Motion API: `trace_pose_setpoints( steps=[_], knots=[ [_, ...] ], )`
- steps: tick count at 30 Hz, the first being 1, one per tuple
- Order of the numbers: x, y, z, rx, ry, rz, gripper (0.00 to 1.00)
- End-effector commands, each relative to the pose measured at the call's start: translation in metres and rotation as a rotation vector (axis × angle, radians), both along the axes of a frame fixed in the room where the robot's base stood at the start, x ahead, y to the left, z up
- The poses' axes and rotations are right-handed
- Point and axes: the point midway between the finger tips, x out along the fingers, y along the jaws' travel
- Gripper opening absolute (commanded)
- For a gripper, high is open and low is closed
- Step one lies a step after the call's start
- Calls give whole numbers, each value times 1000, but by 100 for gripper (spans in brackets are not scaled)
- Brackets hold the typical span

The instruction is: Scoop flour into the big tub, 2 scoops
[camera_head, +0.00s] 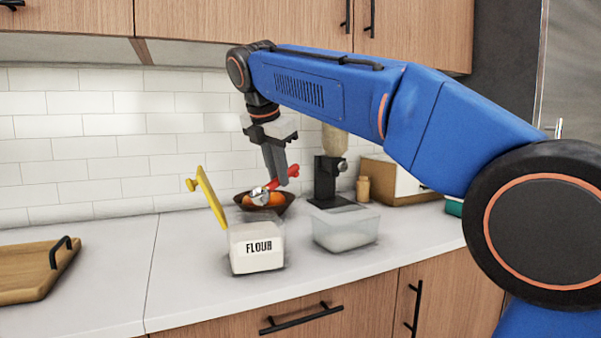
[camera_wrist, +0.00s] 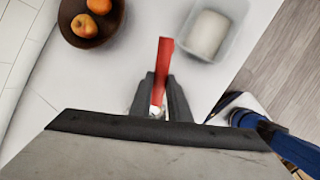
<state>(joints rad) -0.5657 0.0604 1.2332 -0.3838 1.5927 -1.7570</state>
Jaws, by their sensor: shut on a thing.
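My gripper (camera_head: 280,180) is shut on the red handle of the scoop (camera_head: 289,176), held in the air above and behind the flour container. The scoop's metal head (camera_head: 259,196) points down-left; I cannot tell whether it holds flour. In the wrist view, the red scoop handle (camera_wrist: 164,65) sticks out between the fingers. The clear flour container (camera_head: 257,253), labelled FLOUR, stands open with its yellow lid (camera_head: 211,210) raised on the left. The clear big tub (camera_head: 346,222) stands to its right with white contents low inside; the tub also shows in the wrist view (camera_wrist: 237,12).
A dark bowl (camera_head: 244,201) with orange fruit stands behind the flour container. A black grinder-like appliance (camera_head: 327,183) and a small jar (camera_head: 363,189) are behind the tub. A wooden board (camera_head: 25,278) lies far left. The counter between board and flour container is clear.

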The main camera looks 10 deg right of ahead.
Motion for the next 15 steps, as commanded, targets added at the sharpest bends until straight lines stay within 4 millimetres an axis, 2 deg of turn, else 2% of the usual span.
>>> trace_pose_setpoints(
  steps=[3,8,15],
  knots=[
    [-1,13,3,38,30,32,0],
    [-4,20,3,47,40,47,0],
    [-8,25,-12,-4,2,48,0]
  ],
)
